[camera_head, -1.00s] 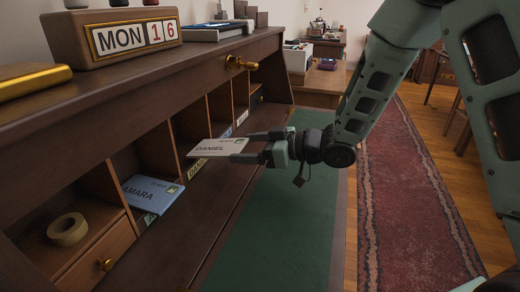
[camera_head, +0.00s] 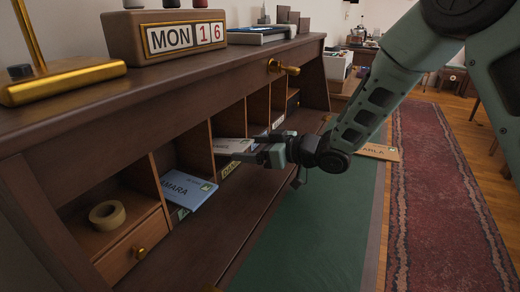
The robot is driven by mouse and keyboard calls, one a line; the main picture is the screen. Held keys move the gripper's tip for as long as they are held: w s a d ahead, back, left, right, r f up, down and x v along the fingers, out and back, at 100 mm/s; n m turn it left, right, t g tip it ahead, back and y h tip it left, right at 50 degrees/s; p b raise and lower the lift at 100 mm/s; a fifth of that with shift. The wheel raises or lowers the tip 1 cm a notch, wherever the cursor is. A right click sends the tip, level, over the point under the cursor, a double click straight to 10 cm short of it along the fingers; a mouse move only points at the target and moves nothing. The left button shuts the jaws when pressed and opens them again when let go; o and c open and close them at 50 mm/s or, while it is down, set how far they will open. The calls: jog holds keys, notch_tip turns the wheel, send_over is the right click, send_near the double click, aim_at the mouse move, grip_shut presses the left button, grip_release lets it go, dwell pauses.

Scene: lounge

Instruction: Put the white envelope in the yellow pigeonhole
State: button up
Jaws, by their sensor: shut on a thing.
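The white envelope (camera_head: 226,146), with a printed name, is held flat by my gripper (camera_head: 254,151), which is shut on its near right edge. The envelope's far left end reaches into the mouth of a pigeonhole in the desk's row. A yellow label (camera_head: 230,169) shows on the edge just below the envelope, marking the yellow pigeonhole. My fingers are outside the opening. I cannot tell how deep the envelope is in, and the fingers hide part of it.
A blue envelope (camera_head: 187,190) pokes out of the pigeonhole to the left. A tape roll (camera_head: 107,215) sits in the cubby further left, above a small drawer (camera_head: 132,250). A tan envelope (camera_head: 378,151) lies behind my arm. The green desk mat (camera_head: 310,235) is bare in front.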

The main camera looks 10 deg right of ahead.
jog(key=shift+w+a, duration=0.1)
jog(key=shift+a, duration=0.15)
jog(key=o, duration=0.9)
jog(key=c, duration=1.3)
jog(key=shift+f, duration=0.3)
